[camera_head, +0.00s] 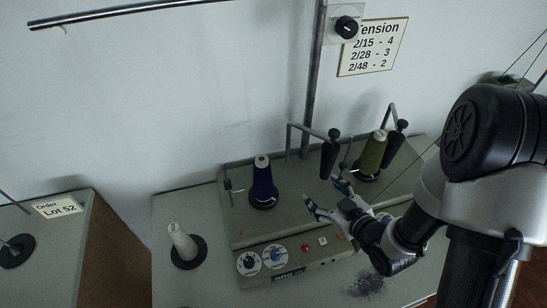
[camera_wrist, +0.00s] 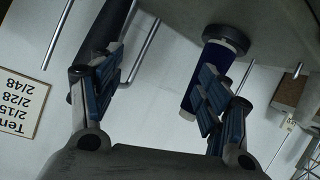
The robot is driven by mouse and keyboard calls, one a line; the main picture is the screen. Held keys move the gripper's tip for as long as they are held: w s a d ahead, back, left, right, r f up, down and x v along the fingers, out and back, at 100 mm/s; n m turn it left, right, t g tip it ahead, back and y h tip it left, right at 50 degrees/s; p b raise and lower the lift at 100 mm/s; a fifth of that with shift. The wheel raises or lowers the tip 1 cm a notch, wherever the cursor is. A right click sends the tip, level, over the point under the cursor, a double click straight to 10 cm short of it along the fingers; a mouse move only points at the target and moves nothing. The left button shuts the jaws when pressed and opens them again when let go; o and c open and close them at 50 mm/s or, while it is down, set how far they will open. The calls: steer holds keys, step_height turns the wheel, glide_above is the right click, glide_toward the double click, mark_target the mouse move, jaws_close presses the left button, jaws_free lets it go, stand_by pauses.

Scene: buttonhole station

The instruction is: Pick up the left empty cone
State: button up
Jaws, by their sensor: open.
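A pale, bare-looking cone (camera_head: 181,242) leans on a black round base (camera_head: 190,254) on the grey table, left of the machine in the head view. It does not show in the wrist view. My gripper (camera_head: 325,195) is over the right part of the machine, well to the right of the pale cone. In the wrist view my gripper (camera_wrist: 160,90) is open, with nothing between its fingers. A dark blue cone (camera_head: 263,183) stands on the machine, left of my gripper. It also shows upside down behind the right finger in the wrist view (camera_wrist: 214,58).
An olive cone (camera_head: 372,154) stands at the machine's back right, near black tensioners (camera_head: 329,157). The machine's front panel (camera_head: 300,262) has dials and a red button. A second table (camera_head: 60,255) with an order card (camera_head: 57,207) stands left, across a gap. Thin rods rise behind.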

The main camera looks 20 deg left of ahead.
steer(key=s+a+f+y, duration=0.2)
steer(key=s+a+y, duration=0.1)
steer(key=s+a, duration=0.15)
steer(key=y+p, duration=0.1)
steer(key=y, duration=0.2)
glide_toward(266, 179)
steer(key=shift+m, duration=0.5)
steer(key=x, duration=0.7)
steer(key=shift+s+a+f+b, duration=0.1)
steer(key=shift+s+b, duration=0.1)
steer(key=shift+b, duration=0.1)
steer(key=x, duration=0.5)
steer(key=shift+w+f+b, duration=0.2)
steer(key=shift+w+b, duration=0.2)
steer(key=shift+w, duration=0.15)
steer(key=shift+c, duration=0.5)
steer(key=c, duration=1.1)
